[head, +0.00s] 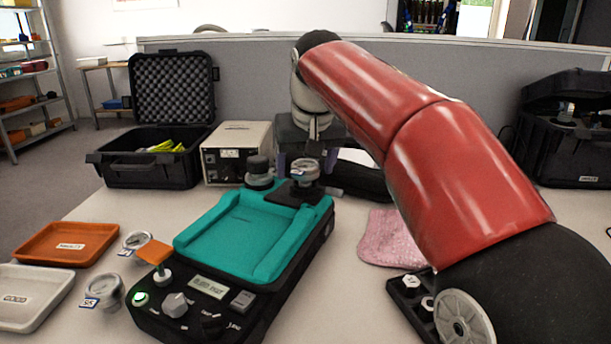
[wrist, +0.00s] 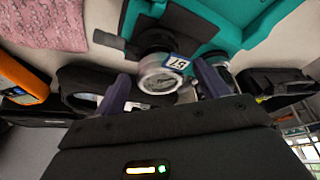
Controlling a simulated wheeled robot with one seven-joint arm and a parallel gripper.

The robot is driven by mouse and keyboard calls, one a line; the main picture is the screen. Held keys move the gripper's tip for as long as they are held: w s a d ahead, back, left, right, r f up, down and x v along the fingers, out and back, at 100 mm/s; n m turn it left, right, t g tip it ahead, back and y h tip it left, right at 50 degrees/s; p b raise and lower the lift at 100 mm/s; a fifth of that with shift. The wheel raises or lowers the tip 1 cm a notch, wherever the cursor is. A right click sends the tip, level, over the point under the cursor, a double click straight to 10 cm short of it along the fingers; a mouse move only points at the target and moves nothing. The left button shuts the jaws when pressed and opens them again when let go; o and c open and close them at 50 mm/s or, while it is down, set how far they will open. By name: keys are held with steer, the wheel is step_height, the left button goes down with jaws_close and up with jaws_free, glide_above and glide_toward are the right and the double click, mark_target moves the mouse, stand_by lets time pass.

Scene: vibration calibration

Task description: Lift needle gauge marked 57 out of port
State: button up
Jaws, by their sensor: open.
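The needle gauge marked 57 (wrist: 157,82) has a round pale dial and a blue-edged label. It also shows in the head view (head: 305,170), at the far end of the teal-topped calibrator (head: 262,220), above a black bracket (head: 290,194). Its lower end is hidden, so the port itself does not show. My gripper (head: 306,162) is open at the gauge. In the wrist view my gripper's fingers (wrist: 161,72) stand on either side of the gauge, with gaps visible; I cannot tell that either one touches it.
A dark round fitting (head: 259,172) stands close left of the gauge. Two loose gauges (head: 135,241) (head: 104,290) lie left of the calibrator, near an orange tray (head: 68,243) and a white tray (head: 30,297). A pink cloth (head: 388,238) lies right. A beige instrument box (head: 236,152) stands behind.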

mark_target(305, 163)
steer(key=shift+w+f, duration=0.25)
steer(key=shift+f, duration=0.25)
steer(key=c, duration=1.2)
steer(key=shift+r, duration=0.1)
step_height(305, 163, up, 8)
steer(key=p, duration=0.3)
steer(key=shift+r, duration=2.95)
